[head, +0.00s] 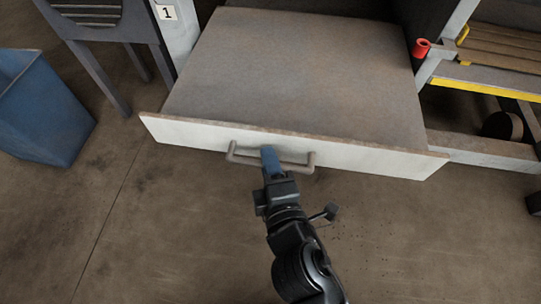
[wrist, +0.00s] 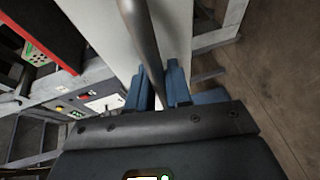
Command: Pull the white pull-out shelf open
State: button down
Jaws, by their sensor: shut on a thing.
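The white pull-out shelf (head: 380,160) stands well out from its frame, with its brown-grey top (head: 300,65) bare. Its front panel faces me and carries a grey bar handle (head: 237,152). My gripper (head: 270,158) is at the middle of the handle, its blue fingers closed around the bar. In the wrist view the handle bar (wrist: 142,40) runs down between the two blue fingers (wrist: 160,88), and the pale front panel (wrist: 172,25) lies behind it. The exact contact of the fingertips is partly hidden in the head view.
A blue bin (head: 45,110) stands on the floor at left, near a dark chair-like stand (head: 110,45). At right is a rack with a yellow edge (head: 490,90) and a red cylinder (head: 421,47). The floor before the shelf is clear.

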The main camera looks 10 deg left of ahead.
jog(key=c, duration=1.4)
grip_release()
jog(key=p+v, duration=0.1)
jog(key=v, duration=0.6)
jog(key=shift+s+d, duration=0.15)
jog(key=shift+s, duration=0.25)
jog(key=s+d+r+m+h, duration=0.1)
jog(key=s+d+m+h, duration=0.1)
jog(key=s+d+m, duration=1)
jog(key=s+d+r+m+h, duration=0.4)
jog(key=s+d+r+m, duration=0.5)
jog(key=s+d+m, duration=0.15)
notch_tip(320, 180, up, 28)
jog(key=w+n+p, duration=0.1)
jog(key=p, duration=2.7)
jog(key=shift+f, duration=0.25)
